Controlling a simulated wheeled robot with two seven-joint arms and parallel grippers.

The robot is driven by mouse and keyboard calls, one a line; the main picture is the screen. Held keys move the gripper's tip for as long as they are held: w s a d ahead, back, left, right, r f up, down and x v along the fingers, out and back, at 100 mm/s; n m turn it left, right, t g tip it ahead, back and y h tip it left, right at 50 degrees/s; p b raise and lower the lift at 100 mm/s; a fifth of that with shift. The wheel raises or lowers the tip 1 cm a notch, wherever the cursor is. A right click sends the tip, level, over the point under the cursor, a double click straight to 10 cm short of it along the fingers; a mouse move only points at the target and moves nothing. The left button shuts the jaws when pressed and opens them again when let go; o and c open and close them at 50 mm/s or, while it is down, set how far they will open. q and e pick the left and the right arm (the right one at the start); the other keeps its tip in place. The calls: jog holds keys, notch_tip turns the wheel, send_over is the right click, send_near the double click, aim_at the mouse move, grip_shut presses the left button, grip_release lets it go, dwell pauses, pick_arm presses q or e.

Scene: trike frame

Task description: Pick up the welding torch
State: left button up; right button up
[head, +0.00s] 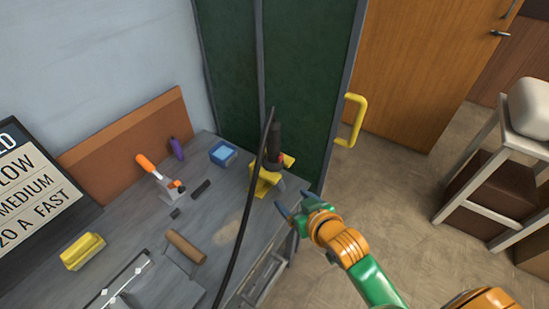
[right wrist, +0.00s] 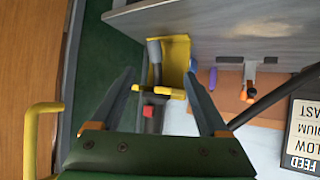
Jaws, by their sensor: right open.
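The welding torch (head: 275,140) has a dark handle with a red trigger and stands upright in a yellow holder (head: 262,186) at the right end of the workbench. A black cable (head: 245,215) passes in front of it. In the right wrist view, the torch (right wrist: 151,122) shows between my fingers, with its grey neck by the yellow holder (right wrist: 176,58). My right gripper (head: 295,203) is open and empty, to the right of and nearer than the torch; it also shows in the right wrist view (right wrist: 158,77). My left gripper is out of view.
The grey workbench (head: 135,215) carries an orange-handled clamp (head: 160,175), a blue box (head: 222,153), a purple bottle (head: 177,148), a brown cylinder (head: 185,246) and a yellow brush (head: 83,251). A green panel with a yellow handle (head: 352,120) stands behind.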

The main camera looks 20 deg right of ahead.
aim_at(278, 134)
jog(key=w+r+t, duration=0.2)
jog(key=w+r, duration=0.1)
jog(key=r, duration=0.1)
jog(key=w+r+t+y, duration=0.1)
jog(key=w+r+t, duration=0.1)
jog(key=w+r, duration=0.1)
jog(key=w+r+t+y, duration=0.1)
jog(key=w+r+t, duration=0.1)
jog(key=r, duration=0.4)
jog(key=shift+w+a+r, duration=0.1)
jog(key=shift+w+a, duration=0.15)
jog(key=shift+w, duration=0.15)
jog(key=w+a+p, duration=0.1)
jog(key=w, duration=0.5)
jog(key=shift+a+f+n, duration=0.2)
jog(key=shift+a+n, duration=0.05)
jog(key=shift+n, duration=0.05)
grip_shut()
